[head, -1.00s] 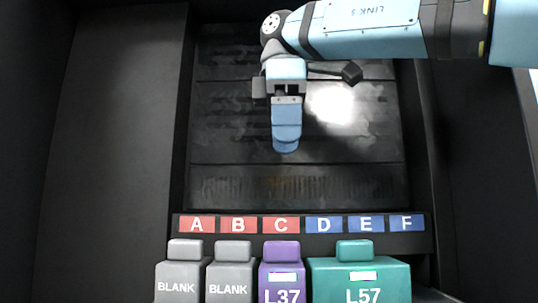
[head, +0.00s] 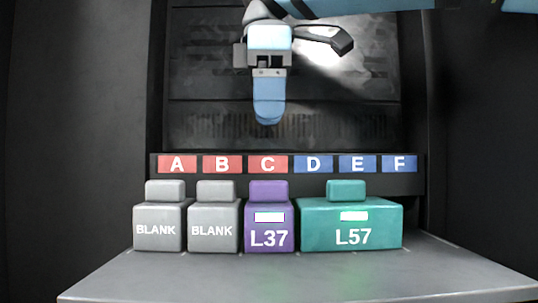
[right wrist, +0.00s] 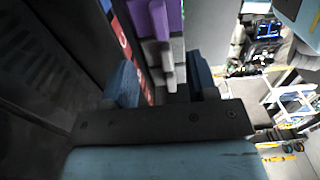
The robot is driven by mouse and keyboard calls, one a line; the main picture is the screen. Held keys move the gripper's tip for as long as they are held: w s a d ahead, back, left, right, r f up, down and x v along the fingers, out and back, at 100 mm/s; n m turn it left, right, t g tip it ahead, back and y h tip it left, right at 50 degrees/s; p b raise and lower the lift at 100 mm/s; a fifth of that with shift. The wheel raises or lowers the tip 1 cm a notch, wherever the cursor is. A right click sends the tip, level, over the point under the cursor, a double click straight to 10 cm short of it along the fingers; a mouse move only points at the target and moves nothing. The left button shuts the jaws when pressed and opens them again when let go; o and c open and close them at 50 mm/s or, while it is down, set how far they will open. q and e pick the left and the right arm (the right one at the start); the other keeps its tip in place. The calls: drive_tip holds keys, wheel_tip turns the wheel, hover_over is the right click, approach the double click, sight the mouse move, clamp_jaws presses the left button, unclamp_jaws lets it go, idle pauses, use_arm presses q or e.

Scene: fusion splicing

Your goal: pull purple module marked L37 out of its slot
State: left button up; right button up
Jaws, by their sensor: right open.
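The purple module marked L37 (head: 269,238) stands upright in the row under label C (head: 267,164), with a narrower purple tab (head: 268,191) on top and a small white patch on its front. In the right wrist view the purple module (right wrist: 172,15) shows at the top, partly cut off. My right gripper (head: 268,117) hangs above and behind the row, roughly in line with the purple module and apart from it. In its wrist view the two blue fingers (right wrist: 162,84) are spread with nothing held. My left gripper is not in view.
Two grey BLANK modules (head: 157,228) stand left of L37 under A and B. A wide teal module L57 (head: 350,225) stands close on its right. A grey shelf (head: 300,275) lies clear in front. Dark walls (head: 75,130) flank the bay.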

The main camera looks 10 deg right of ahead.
drive_tip(key=p, duration=0.1)
hover_over(268, 208)
drive_tip(key=w, duration=0.4)
drive_tip(key=f, duration=0.7)
drive_tip(key=shift+s+d+f, duration=0.15)
drive_tip(key=shift+s+d, duration=0.05)
drive_tip(key=shift+d, duration=0.2)
drive_tip(key=shift+s+f, duration=0.1)
drive_tip(key=shift+f, duration=0.55)
clamp_jaws()
